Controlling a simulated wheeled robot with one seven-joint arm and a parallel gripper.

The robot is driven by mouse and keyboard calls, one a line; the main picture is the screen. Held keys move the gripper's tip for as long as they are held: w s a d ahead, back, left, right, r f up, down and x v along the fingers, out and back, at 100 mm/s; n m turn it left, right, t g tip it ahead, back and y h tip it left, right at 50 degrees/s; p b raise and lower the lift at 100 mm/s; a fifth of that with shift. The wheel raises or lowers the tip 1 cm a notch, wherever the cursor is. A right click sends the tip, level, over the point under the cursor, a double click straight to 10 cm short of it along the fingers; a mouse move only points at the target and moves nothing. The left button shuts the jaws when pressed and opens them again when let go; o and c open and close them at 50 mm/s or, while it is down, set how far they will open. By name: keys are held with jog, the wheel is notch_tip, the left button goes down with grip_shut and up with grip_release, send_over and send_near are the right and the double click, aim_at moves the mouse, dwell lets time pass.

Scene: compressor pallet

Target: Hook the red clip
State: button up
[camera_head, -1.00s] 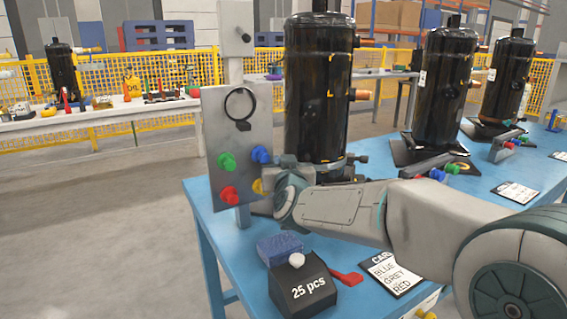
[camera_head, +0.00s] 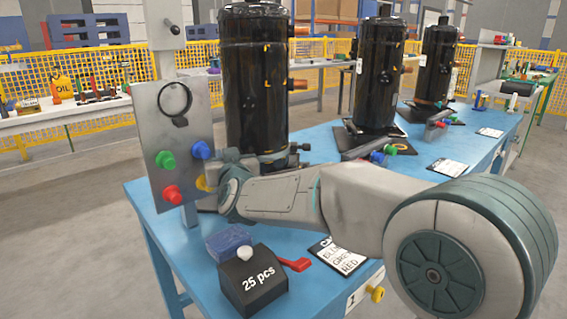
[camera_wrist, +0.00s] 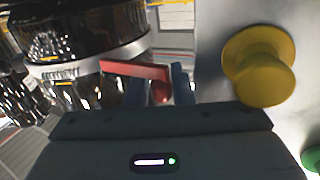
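In the wrist view, a red clip (camera_wrist: 135,69) sits between the two blue-grey fingers of my gripper (camera_wrist: 159,86), which look shut on it. One end of the clip reaches left, in front of the near black compressor's light band. A yellow knob (camera_wrist: 262,62) is close on the right. In the head view my wrist is between the panel (camera_head: 182,105) and the near black compressor (camera_head: 253,85); my fingertips and the held clip are hidden there. The panel carries green, blue, red and yellow knobs and a black ring. Another red piece (camera_head: 296,264) lies on the blue table.
A black box marked "25 pcs" (camera_head: 252,283) and a blue block (camera_head: 229,243) stand near the table's front edge. A printed card (camera_head: 338,255) lies beside them. Two more compressors (camera_head: 379,75) stand farther back on the blue table (camera_head: 150,205).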

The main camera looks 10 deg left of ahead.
jog(key=shift+s+n+g+y, duration=0.25)
jog(key=shift+n+g+y, duration=0.05)
jog(key=shift+n+y, duration=0.2)
